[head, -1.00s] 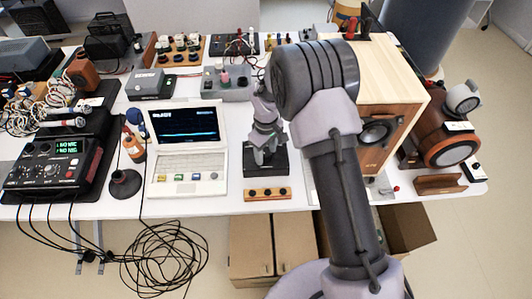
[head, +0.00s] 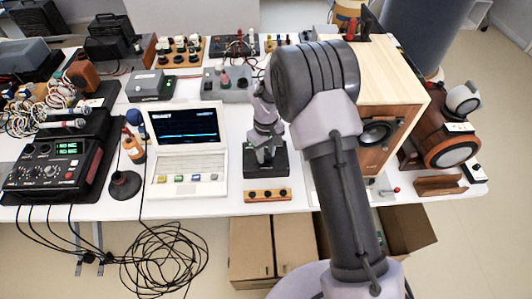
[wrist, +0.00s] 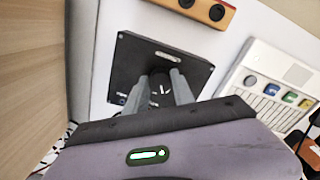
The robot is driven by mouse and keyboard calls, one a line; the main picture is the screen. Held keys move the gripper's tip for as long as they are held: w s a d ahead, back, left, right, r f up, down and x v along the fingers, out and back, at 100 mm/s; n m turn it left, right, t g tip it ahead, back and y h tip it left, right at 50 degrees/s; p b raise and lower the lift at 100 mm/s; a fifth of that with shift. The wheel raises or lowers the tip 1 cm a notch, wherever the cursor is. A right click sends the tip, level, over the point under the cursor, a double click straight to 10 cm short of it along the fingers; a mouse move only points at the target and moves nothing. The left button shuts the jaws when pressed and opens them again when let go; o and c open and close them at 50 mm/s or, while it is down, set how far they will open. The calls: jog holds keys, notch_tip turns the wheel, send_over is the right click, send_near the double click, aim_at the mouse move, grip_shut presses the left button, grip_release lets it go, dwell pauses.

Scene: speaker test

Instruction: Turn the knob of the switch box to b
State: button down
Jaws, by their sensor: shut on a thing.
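The switch box (head: 280,169) is a flat black box on the white table, right of the laptop in the head view. It shows as a dark square plate (wrist: 132,62) in the wrist view. Its dark knob (wrist: 160,88) with a white pointer line sits between the fingers of my gripper (wrist: 158,90). My gripper (head: 263,156) points down onto the box from above and is shut on the knob. The fingers hide the knob's sides and part of the box's markings. The letters are too small or covered to read.
A white laptop (head: 190,163) stands left of the box. An orange strip with black knobs (head: 267,195) lies in front of it, near the table edge. A wooden speaker cabinet (head: 400,105) stands right, behind my arm.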

aim_at(266, 156)
jog(key=m, duration=0.6)
jog(key=shift+b, duration=0.4)
dwell(0.3)
jog(key=c, duration=1.1)
grip_release()
jog(key=shift+o, duration=0.2)
jog(key=shift+r, duration=0.1)
notch_tip(266, 156, up, 17)
jog(key=p, duration=0.5)
jog(key=shift+p, duration=0.4)
jog(key=shift+r, duration=0.1)
